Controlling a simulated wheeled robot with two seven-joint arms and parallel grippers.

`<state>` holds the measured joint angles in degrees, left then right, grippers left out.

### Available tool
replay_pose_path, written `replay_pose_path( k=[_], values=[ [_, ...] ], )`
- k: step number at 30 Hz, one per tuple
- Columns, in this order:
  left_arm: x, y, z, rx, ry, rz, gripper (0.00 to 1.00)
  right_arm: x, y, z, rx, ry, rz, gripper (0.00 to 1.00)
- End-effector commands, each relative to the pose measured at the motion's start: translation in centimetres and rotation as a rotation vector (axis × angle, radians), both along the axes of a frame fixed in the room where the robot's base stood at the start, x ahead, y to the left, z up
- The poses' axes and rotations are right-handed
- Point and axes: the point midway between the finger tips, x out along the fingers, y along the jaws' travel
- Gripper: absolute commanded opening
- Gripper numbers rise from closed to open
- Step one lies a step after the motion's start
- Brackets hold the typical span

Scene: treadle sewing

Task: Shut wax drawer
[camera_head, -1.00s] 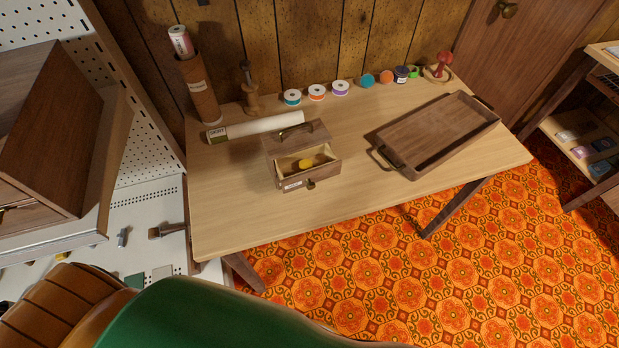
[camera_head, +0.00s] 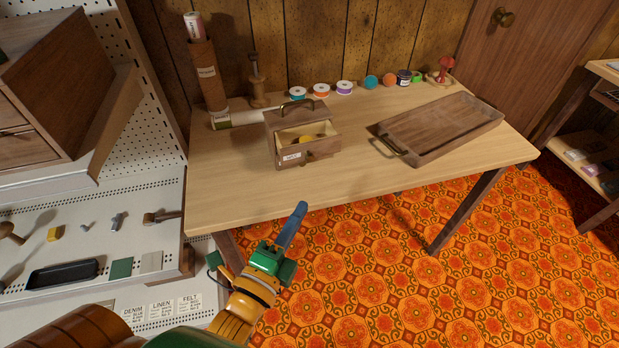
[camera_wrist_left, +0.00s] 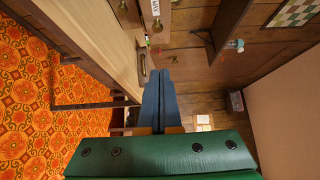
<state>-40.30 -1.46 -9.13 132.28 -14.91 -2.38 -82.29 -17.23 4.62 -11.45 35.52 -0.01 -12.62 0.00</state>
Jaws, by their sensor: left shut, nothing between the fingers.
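The wax drawer (camera_head: 325,151) is pulled partly out of a small brown wooden box (camera_head: 288,119) with a handle on top. It has a white label and a small knob on its front, and a yellow piece (camera_head: 306,139) lies inside. My left gripper (camera_head: 299,209) is shut and empty, its blue fingers pointing up, in front of the table's near edge and below and apart from the drawer. The left wrist view shows its closed blue fingers (camera_wrist_left: 160,74), with the label (camera_wrist_left: 156,8) at the top edge. My right gripper is not in view.
The box stands on a light wooden table (camera_head: 230,183). A brown tray (camera_head: 440,128) lies to its right. A pegboard shelf unit (camera_head: 90,212) is at the left. The table front is clear.

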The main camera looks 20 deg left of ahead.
Motion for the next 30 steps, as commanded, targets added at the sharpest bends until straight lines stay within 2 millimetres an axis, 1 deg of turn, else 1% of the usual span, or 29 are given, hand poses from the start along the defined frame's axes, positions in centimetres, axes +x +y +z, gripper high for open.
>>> replay_pose_path(
  k=[1, 3, 10, 11, 12, 15, 19, 30],
  values=[
    [1.1, -0.1, 0.3, 0.0, -0.006, 0.0, 0.0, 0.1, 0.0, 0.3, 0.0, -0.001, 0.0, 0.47],
    [2.7, -0.3, 0.3, -0.001, -0.005, -0.001, 0.0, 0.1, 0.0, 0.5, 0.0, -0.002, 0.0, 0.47],
    [7.7, -0.8, 0.2, -0.003, -0.003, -0.001, 0.0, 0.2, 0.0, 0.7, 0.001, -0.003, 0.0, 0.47],
    [8.2, -0.6, 0.2, 0.0, -0.002, -0.001, 0.0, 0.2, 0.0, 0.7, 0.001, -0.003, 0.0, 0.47],
    [8.7, -0.1, 0.2, 0.001, -0.001, -0.002, 0.0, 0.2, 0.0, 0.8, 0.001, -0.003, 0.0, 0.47],
    [9.8, 0.9, 0.1, 0.0, 0.001, -0.002, 0.0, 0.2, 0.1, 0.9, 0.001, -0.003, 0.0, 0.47],
    [10.6, 1.6, 0.0, -0.002, 0.002, -0.001, 0.0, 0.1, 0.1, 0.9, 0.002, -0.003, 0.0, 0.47],
    [10.8, 1.8, 0.0, -0.003, 0.001, -0.001, 0.0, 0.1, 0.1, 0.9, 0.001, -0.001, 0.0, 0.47]
  ],
)
